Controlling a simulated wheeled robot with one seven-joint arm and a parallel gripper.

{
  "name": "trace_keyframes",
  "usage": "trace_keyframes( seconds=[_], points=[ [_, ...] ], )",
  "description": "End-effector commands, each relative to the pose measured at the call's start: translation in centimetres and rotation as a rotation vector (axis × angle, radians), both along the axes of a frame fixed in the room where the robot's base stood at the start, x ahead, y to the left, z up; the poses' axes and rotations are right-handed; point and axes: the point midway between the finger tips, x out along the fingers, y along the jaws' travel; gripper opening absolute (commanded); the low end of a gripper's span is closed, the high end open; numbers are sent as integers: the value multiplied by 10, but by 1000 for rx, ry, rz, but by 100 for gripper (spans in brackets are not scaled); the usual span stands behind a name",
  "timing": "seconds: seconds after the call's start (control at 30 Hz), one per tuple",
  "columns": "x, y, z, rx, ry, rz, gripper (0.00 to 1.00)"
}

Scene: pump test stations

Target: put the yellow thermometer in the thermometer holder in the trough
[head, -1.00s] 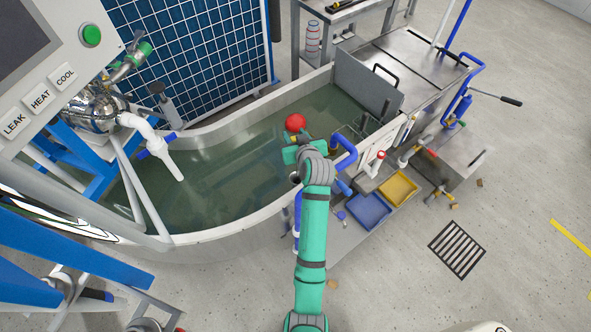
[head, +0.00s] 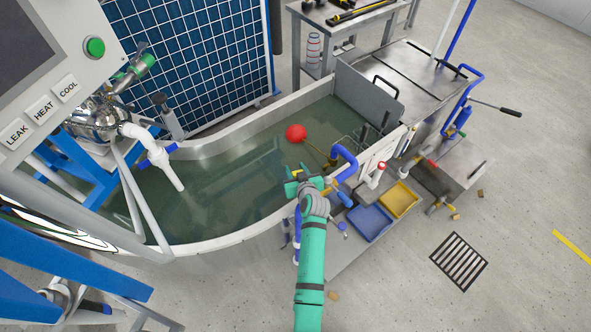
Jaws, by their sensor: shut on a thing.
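My green gripper (head: 297,171) is over the near rim of the water-filled trough (head: 231,236), below and apart from the red ball float. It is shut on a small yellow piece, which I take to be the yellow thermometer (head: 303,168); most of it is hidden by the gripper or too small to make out. Thin dark upright parts (head: 364,132) stand at the trough's right end by the grey plate. I cannot tell which of them, if any, is the thermometer holder.
The red ball float (head: 296,132) sits on a brass rod in the water. A blue bent pipe (head: 346,160) rises close to the right of my gripper. A grey plate (head: 368,96) stands across the trough. Blue (head: 369,222) and yellow (head: 399,199) trays lie outside the near wall.

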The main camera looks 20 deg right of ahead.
Motion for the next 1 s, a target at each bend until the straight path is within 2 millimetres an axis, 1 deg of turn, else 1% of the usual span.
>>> trace_keyframes(
  seconds=[0.23,0.77,0.8,0.87,1.0],
  points=[
    [0,0,0,0,-1,0,13],
    [0,0,-11,-1,-1,0,13],
    [0,0,-12,-1,0,0,40],
    [0,0,-12,-1,0,0,54],
    [0,0,-12,-1,0,0,54]
  ],
)
